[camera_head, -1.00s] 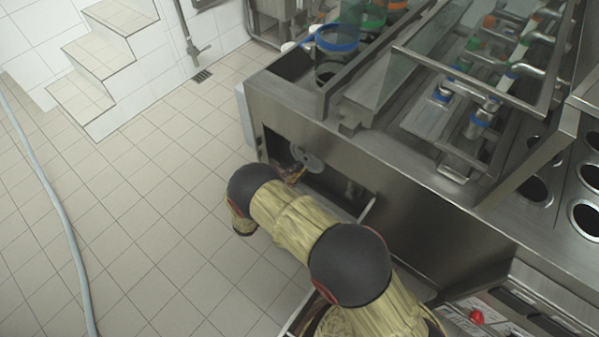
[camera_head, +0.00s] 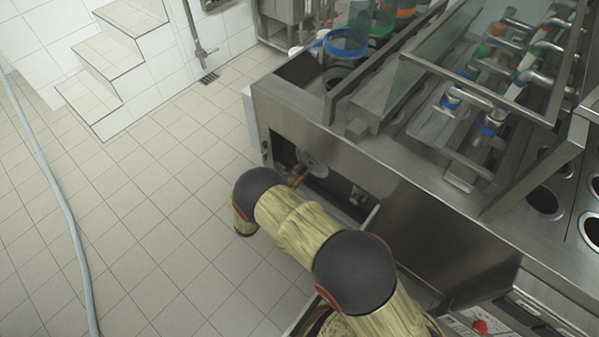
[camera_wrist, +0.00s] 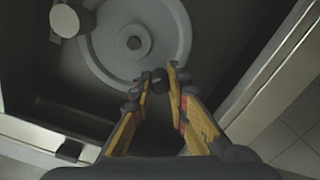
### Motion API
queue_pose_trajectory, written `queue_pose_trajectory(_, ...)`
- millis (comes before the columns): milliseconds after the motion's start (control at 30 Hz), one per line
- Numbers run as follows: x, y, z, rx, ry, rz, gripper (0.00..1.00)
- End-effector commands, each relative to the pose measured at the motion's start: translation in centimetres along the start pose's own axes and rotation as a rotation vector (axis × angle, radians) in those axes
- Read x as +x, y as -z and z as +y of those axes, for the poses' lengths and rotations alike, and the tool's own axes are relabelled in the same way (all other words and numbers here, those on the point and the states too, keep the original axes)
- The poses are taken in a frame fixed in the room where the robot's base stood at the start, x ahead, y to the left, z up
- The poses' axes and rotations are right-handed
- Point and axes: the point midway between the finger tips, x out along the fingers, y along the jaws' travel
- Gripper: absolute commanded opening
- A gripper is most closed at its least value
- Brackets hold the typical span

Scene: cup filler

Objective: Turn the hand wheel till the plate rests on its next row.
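The hand wheel (camera_head: 312,163) is a pale grey disc inside an open recess low in the steel machine's side. In the wrist view the wheel (camera_wrist: 112,62) fills the upper middle, with a dark hub at its centre. My gripper (camera_wrist: 160,78) has yellow and black fingers that converge at the wheel's lower rim. They appear closed around a small dark knob (camera_wrist: 160,84), partly hidden by the fingertips. In the head view my gripper (camera_head: 298,178) is small and partly hidden by my arm. I cannot pick out the plate or its row with certainty.
A grey cylindrical fitting (camera_wrist: 65,20) stands beside the wheel inside the recess. The recess's metal edge (camera_wrist: 270,80) runs close to my gripper's right. Glass guards and pipes (camera_head: 490,110) top the machine (camera_head: 430,220). A hose (camera_head: 60,200) lies on the open tiled floor.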

Motion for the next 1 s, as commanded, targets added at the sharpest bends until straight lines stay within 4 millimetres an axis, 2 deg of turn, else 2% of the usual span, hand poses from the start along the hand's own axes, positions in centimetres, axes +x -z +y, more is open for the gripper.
queue_pose_trajectory(300, 0.0, 0.0, 0.0, 0.0, 0.0, -0.001, 0.34)
queue_pose_trajectory(667, -0.5, 0.0, 0.0, -0.001, 0.0, -0.001, 0.34)
queue_pose_trajectory(767, -1.6, 0.0, 0.0, -0.001, -0.002, 0.001, 0.34)
queue_pose_trajectory(1000, -6.4, 0.1, 0.0, -0.001, -0.002, 0.003, 0.34)
